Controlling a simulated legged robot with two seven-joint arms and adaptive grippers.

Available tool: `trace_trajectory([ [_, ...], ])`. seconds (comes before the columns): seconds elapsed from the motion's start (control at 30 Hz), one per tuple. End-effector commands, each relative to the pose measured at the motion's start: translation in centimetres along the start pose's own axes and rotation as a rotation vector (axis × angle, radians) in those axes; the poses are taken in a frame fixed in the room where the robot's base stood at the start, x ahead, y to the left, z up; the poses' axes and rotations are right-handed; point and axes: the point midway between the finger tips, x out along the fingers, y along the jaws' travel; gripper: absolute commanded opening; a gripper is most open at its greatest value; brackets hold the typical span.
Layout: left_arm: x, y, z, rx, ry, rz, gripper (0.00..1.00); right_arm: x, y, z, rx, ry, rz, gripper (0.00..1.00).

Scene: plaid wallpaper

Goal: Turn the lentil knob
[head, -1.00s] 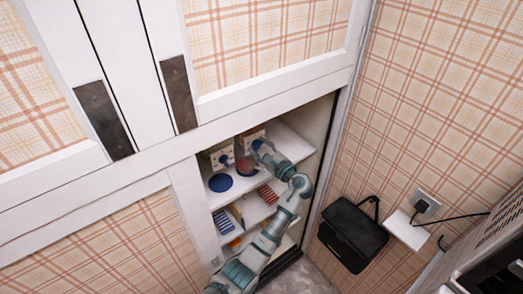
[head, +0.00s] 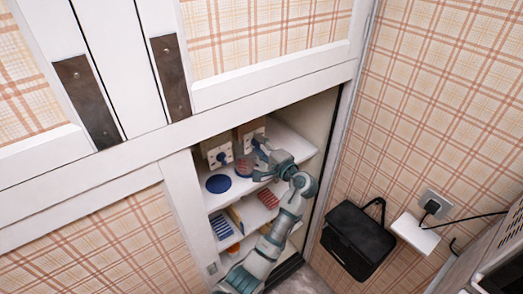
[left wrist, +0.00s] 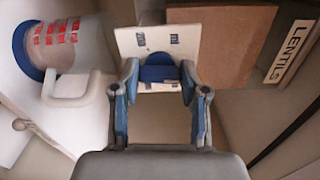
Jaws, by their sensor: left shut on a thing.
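The knob (left wrist: 160,74) is blue and sits on a white plate (left wrist: 158,42) with small dark print, on the front of a brown box (left wrist: 228,32). A sign reading LENTILS (left wrist: 290,50) stands to the right of this box in the left wrist view. My left gripper (left wrist: 160,76) is shut on the knob, one finger on each side. In the head view my left gripper (head: 262,153) reaches into the open cupboard at the right-hand box (head: 249,130). The knob's turn angle is hard to tell. My right gripper is out of view.
A second box with a blue knob (head: 222,157) stands to the left. A white mug with red print (left wrist: 75,50) is close to the left of my gripper. The white cupboard frame (head: 185,205) borders the opening.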

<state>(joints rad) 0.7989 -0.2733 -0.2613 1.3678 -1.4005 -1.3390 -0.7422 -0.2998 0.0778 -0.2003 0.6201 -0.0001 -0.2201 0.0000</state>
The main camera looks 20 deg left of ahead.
Motion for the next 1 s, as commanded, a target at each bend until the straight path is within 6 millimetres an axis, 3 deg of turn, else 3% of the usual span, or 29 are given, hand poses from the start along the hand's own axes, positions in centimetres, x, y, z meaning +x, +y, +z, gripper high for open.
trace_trajectory([
  [0.3,0.13,-0.21,0.02,-0.105,0.002,-0.005,0.09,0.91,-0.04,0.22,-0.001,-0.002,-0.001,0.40],
  [0.8,0.11,-0.27,0.02,-0.121,0.002,-0.005,0.09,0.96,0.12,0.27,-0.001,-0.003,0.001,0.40],
  [0.83,0.11,-0.26,0.02,-0.121,0.002,-0.005,0.49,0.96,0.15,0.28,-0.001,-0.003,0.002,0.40],
  [0.9,0.09,-0.25,0.02,-0.121,0.001,-0.004,0.66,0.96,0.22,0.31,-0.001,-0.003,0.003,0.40],
  [1.0,0.02,-0.19,0.03,-0.120,0.001,-0.003,0.69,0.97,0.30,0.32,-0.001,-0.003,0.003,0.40],
])
